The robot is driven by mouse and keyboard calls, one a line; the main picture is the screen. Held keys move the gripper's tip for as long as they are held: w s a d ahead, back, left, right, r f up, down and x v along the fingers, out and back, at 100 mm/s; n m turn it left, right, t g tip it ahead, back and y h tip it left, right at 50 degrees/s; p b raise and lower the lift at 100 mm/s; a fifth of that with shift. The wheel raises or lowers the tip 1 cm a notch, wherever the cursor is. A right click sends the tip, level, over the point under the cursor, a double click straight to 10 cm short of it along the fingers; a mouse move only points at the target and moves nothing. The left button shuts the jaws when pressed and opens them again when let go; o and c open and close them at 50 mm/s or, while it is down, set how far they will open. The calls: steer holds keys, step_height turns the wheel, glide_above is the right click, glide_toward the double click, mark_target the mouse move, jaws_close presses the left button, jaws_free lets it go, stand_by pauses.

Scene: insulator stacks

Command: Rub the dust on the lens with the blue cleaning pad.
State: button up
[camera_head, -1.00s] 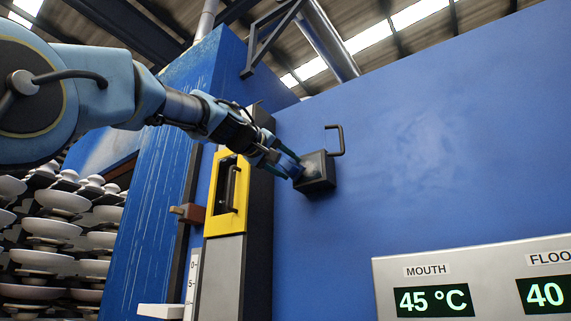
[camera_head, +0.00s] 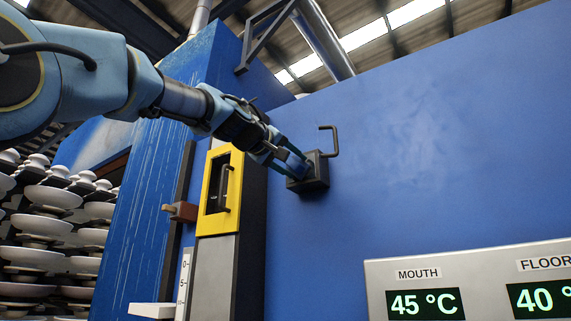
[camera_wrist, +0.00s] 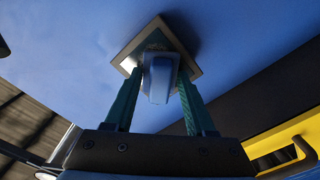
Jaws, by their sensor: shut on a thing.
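A dark square housing (camera_head: 316,176) is fixed to the blue wall, with a black bent handle beside its top. In the wrist view its square, light-rimmed face (camera_wrist: 186,66) is ahead, with a brownish dusty lens (camera_wrist: 154,38) at its middle. My gripper (camera_head: 297,166) is at the left side of the housing, its teal fingers shut on the blue cleaning pad (camera_wrist: 160,78). The pad's far end overlaps the lens in the wrist view and hides its lower part. I cannot tell whether pad and lens touch.
A yellow frame with a black handle (camera_head: 221,192) is left of the housing. A display panel (camera_head: 480,265) reading 45 °C stands at lower right. Stacked white insulators (camera_head: 50,225) are at far left. The blue wall right of the housing is bare.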

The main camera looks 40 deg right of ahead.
mark_target(308, 165)
steer(key=shift+s+d+r+p, duration=0.1)
steer(key=shift+s+d+p, duration=0.15)
steer(key=shift+s+p, duration=0.45)
steer(key=shift+s+d+r+p, duration=0.1)
steer(key=shift+s+d+p, duration=0.2)
steer(key=shift+s, duration=0.7)
steer(key=shift+s+f, duration=0.15)
steer(key=shift+f, duration=0.05)
steer(key=shift+w+a+f+b, duration=0.15)
steer(key=shift+w+b, duration=0.25)
steer(key=shift+b, duration=0.2)
steer(key=w+a+b, duration=0.1)
steer(key=w+b, duration=0.1)
steer(key=w, duration=0.4)
steer(key=shift+a, duration=0.3)
steer(key=shift+s+a, duration=0.1)
steer(key=shift+b+v, duration=1.55)
steer(key=shift+v, duration=1.35)
